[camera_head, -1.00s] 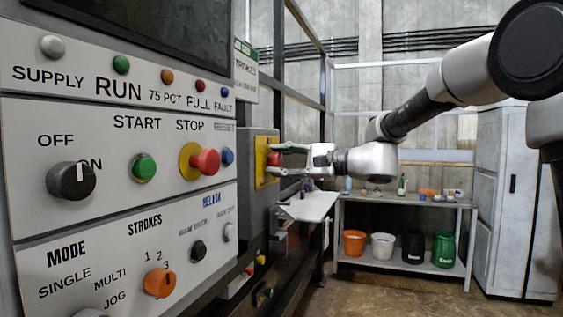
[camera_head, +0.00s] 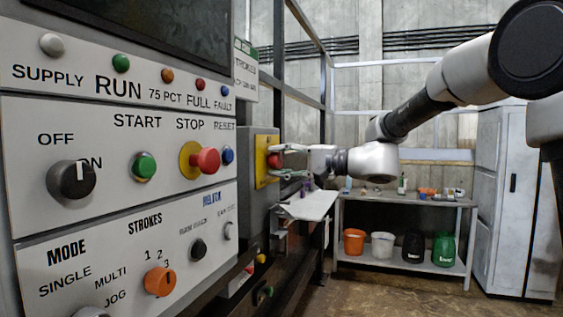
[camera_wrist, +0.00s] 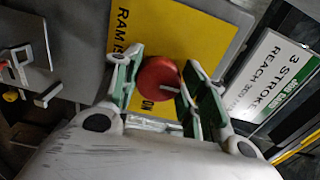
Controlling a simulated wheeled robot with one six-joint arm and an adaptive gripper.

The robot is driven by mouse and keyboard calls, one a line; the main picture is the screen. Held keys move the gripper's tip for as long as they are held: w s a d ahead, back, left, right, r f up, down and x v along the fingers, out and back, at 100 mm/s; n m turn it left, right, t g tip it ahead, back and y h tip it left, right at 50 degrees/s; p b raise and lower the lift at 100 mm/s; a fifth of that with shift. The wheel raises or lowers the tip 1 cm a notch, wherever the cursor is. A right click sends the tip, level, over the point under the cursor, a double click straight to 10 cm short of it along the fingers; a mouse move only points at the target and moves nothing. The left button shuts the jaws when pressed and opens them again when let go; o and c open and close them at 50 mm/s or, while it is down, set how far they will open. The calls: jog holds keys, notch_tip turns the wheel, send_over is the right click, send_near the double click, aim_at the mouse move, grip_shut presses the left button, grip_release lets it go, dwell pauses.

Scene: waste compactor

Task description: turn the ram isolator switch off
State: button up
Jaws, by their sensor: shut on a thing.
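The ram isolator switch (camera_wrist: 158,77) is a round red knob with a white mark on a yellow plate (camera_wrist: 205,30) lettered "RAM" and "ON". In the wrist view the knob sits between the two green-lined fingers of my gripper (camera_wrist: 162,85), which is shut on it. The white mark lies near the "ON" lettering. In the head view the red knob (camera_head: 273,160) shows on its yellow plate (camera_head: 261,172) on a grey box, with my gripper (camera_head: 279,161) reaching it from the right. The fingers partly hide the plate's lettering.
The control panel (camera_head: 110,135) with buttons and selector knobs fills the left. A white shelf (camera_head: 308,205) juts out below the grey box. A bench (camera_head: 390,200) with several buckets and a cabinet (camera_head: 503,180) stand behind. In the wrist view a stroke sign (camera_wrist: 275,75) is at right.

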jog(key=shift+f, duration=0.1)
jog(key=o, duration=1)
jog(key=v, duration=1.2)
